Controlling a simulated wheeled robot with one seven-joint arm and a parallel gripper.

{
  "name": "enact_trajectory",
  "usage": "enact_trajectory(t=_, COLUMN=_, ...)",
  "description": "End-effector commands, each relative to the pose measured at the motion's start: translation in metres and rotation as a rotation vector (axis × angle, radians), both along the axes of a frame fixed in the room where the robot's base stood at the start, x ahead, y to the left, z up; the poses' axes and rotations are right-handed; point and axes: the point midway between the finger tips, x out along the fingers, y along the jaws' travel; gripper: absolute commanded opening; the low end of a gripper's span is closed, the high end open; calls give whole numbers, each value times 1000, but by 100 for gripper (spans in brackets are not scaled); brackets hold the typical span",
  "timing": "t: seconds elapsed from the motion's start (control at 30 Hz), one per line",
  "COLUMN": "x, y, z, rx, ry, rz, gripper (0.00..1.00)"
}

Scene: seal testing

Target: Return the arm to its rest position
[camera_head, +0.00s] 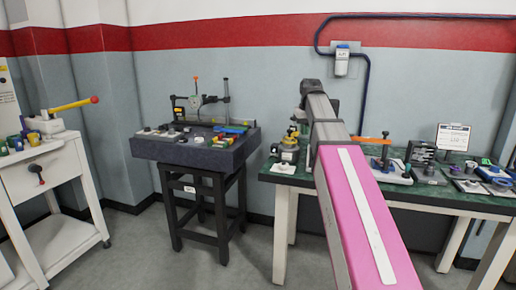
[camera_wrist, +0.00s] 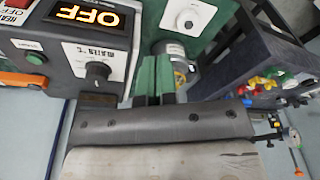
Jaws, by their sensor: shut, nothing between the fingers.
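My arm (camera_head: 345,200), with a pink cover and a white strip, reaches from the lower right of the head view out over the green-topped bench. Its far end stands near the bench's left part, and my gripper is not clearly seen there. In the wrist view my gripper (camera_wrist: 153,80) shows as two green fingers side by side, shut with nothing between them. Close beyond the fingers is a dark control box (camera_wrist: 70,60) with a lit OFF display, a heater label and a knob. I cannot tell whether the fingers touch anything.
The green bench (camera_head: 455,202) carries small instruments, a sign (camera_head: 453,137) and a brass-coloured fitting (camera_head: 288,150). A dark granite table (camera_head: 185,152) with gauges stands left of it. A white cart (camera_head: 45,185) with a yellow lever is at far left. Floor between is clear.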

Motion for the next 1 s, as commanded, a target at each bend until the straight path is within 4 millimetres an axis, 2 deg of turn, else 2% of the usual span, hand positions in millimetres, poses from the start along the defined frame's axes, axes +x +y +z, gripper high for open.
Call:
enact_trajectory(t=0.17, x=-9, y=0, z=-56, rx=0, ry=19, rz=-18, gripper=0)
enact_trajectory(t=0.4, x=-28, y=0, z=-147, rx=-2, ry=50, rz=-50, gripper=0)
enact_trajectory(t=0.57, x=-45, y=1, z=-200, rx=-3, ry=67, rz=-70, gripper=0)
enact_trajectory(t=0.77, x=-72, y=1, z=-261, rx=-5, ry=89, rz=-94, gripper=0)
enact_trajectory(t=1.0, x=-114, y=1, z=-334, rx=-10, ry=118, rz=-124, gripper=0)
